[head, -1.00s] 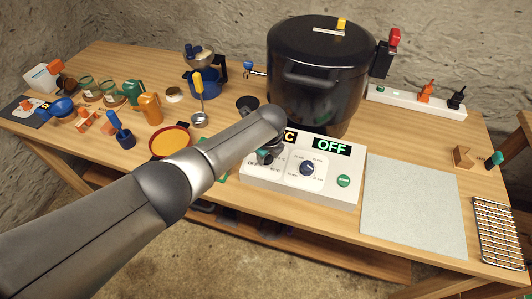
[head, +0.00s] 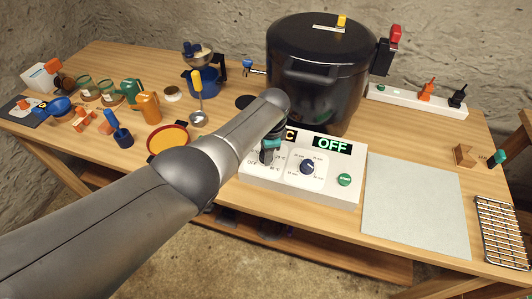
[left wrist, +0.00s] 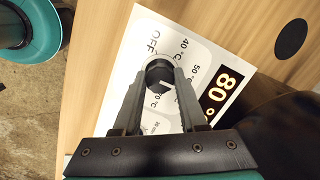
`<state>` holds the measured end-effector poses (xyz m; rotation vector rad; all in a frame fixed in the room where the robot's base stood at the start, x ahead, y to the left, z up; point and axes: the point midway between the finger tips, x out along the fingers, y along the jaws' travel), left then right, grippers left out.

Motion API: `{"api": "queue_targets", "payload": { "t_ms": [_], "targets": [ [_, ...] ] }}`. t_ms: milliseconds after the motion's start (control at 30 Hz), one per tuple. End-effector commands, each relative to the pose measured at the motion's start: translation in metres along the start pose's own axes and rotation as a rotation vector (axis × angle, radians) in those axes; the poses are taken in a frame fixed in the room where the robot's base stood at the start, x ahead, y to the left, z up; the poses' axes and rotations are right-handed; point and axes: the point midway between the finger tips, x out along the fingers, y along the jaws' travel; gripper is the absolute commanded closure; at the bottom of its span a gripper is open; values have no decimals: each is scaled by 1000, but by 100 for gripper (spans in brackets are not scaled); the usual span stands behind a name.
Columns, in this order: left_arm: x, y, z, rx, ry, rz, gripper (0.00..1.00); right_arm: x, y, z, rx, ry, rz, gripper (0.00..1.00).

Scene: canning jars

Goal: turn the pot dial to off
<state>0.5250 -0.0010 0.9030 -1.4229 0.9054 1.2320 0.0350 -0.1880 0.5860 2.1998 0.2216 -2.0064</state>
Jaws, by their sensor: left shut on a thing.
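The pot dial (left wrist: 155,72) is a dark round knob on the white control panel (left wrist: 128,88), ringed by OFF and temperature labels. My left gripper (left wrist: 161,78) is shut on the dial, with a finger on each side. A short white mark shows on the knob between the fingers, but I cannot tell which label it points at. The yellow display beside it shows 80° in the left wrist view. In the head view my left gripper (head: 268,154) is over the panel's left part and hides most of the dial. My right gripper is not in view.
The large black pot (head: 318,75) stands right behind the panel. A second dial (head: 307,167), a green OFF display (head: 331,144) and a green button (head: 344,180) are to the right. A grey mat (head: 415,205) is clear. Several tools and cups crowd the table's left.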

Motion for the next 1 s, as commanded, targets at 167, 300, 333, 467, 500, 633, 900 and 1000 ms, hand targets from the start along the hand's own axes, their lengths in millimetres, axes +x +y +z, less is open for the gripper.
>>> {"api": "queue_targets", "payload": {
  "t_ms": [167,300,333,467,500,633,900,1000],
  "targets": [
    [1,0,0,-168,-1,27,100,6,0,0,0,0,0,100],
    [1,-1,0,-299,-1,46,100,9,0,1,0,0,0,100],
    [0,-1,0,-328,-1,50,100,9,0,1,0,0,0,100],
    [1,-1,1,-449,-2,69,100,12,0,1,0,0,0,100],
    [1,-1,1,-487,-1,75,100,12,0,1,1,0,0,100],
    [0,-1,1,-609,-1,93,100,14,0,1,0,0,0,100],
    [0,-1,1,-863,-2,132,100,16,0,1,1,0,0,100],
    [0,-2,2,-956,-2,146,100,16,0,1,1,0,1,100]
  ]
}}
